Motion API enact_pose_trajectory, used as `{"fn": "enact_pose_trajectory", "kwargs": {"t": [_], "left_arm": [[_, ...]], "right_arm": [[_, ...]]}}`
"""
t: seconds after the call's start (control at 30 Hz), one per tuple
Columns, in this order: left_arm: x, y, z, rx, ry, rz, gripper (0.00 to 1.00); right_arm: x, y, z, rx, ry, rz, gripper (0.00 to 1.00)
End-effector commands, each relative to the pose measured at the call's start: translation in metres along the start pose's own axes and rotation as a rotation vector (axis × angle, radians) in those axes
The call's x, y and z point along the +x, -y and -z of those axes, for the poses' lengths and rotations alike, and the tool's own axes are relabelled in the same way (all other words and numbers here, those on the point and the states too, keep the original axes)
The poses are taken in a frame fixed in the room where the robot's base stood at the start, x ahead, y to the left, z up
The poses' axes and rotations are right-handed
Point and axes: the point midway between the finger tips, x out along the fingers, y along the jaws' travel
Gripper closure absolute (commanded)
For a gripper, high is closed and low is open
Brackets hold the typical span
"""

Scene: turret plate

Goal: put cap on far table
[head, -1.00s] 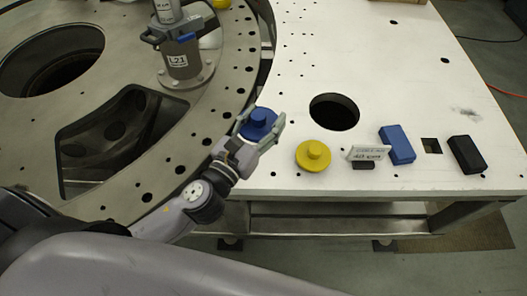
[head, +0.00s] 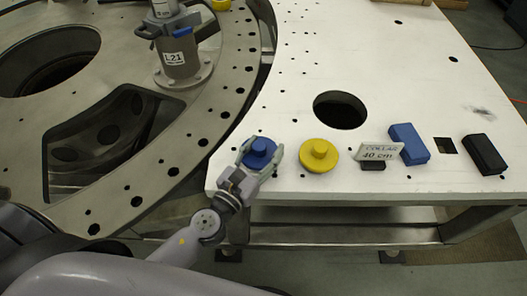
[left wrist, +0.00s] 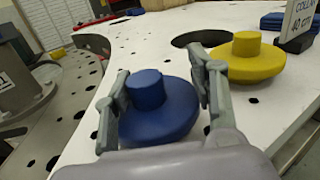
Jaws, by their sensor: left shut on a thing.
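A blue round cap (head: 259,151) with a raised knob is between the fingers of my left gripper (head: 257,158), over the near left corner of the white table (head: 400,80). In the left wrist view the blue cap (left wrist: 152,106) sits upright between the two fingers (left wrist: 160,100), which close on its sides. I cannot tell whether it touches the table top. A yellow cap (head: 319,156) of the same shape stands just to the right on the table; it also shows in the left wrist view (left wrist: 245,60). My right gripper is not in view.
A round hole (head: 340,110) opens in the table behind the yellow cap. A "COLLAR 40 cm" sign (head: 381,152), a blue block (head: 409,144) and a black block (head: 484,154) stand to the right. The round metal turret plate (head: 225,90) with a grey post (head: 179,55) is at left.

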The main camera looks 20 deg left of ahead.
Motion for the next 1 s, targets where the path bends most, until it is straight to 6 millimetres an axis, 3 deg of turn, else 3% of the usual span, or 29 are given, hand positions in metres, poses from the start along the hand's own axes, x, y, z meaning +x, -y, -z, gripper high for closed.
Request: {"fn": "enact_pose_trajectory", "kwargs": {"t": [0.27, 0.3, 0.57, 1.0], "left_arm": [[0.0002, -0.0001, 0.0031, 0.000, 0.002, 0.000, 1.00], [0.0001, 0.0000, 0.0017, 0.000, 0.001, 0.000, 0.45], [0.0001, 0.0000, 0.0015, -0.001, 0.001, 0.000, 0.28], [-0.0040, 0.0001, 0.0005, -0.001, -0.001, 0.001, 0.28]], "right_arm": [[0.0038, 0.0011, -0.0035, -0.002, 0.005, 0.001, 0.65], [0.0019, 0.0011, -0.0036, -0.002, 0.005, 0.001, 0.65], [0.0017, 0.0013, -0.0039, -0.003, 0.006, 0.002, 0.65], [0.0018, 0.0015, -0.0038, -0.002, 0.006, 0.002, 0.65]]}}
